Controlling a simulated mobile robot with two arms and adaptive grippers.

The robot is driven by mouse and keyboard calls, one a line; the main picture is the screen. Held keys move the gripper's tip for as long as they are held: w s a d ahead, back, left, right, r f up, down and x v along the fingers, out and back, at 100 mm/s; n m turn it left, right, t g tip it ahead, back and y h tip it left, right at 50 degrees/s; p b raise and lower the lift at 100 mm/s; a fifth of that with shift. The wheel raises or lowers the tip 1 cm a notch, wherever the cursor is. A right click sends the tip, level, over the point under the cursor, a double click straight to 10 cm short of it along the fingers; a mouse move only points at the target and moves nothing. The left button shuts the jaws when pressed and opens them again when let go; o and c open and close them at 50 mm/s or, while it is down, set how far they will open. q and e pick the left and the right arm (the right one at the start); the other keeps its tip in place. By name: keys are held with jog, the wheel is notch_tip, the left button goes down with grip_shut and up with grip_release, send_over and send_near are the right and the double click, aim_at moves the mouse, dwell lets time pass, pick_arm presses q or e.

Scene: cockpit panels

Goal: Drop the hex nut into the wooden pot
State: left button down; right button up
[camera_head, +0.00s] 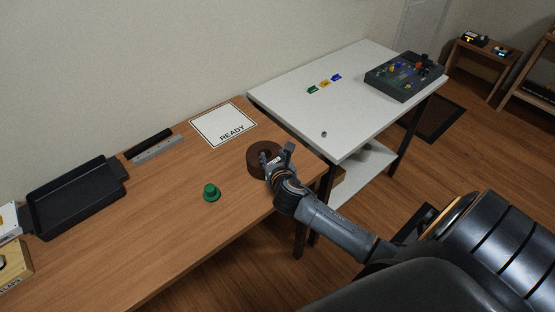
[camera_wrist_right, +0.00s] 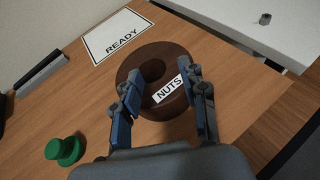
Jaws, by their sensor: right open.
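The wooden pot (camera_head: 255,162) is dark brown and round, near the right end of the wooden table. In the wrist view the pot (camera_wrist_right: 152,53) shows a dark hollow and a white label reading NUTS. A small grey piece that looks like the hex nut (camera_head: 323,133) lies on the white table's near part; it also shows in the wrist view (camera_wrist_right: 265,19). My right gripper (camera_head: 277,157) is over the pot with its fingers apart and nothing visible between them (camera_wrist_right: 161,80). I cannot tell whether the fingers touch the pot. My left gripper is not in view.
A green knob (camera_head: 211,192), a READY card (camera_head: 222,124) and a black tray (camera_head: 75,199) are on the wooden table (camera_head: 165,230). The white table (camera_head: 300,98) behind right carries small coloured pieces (camera_head: 325,84) and a control box (camera_head: 404,77). A gap separates the tables.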

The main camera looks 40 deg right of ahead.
jog(key=v, duration=0.8)
jog(key=shift+s, duration=0.4)
jog(key=shift+a+r, duration=0.1)
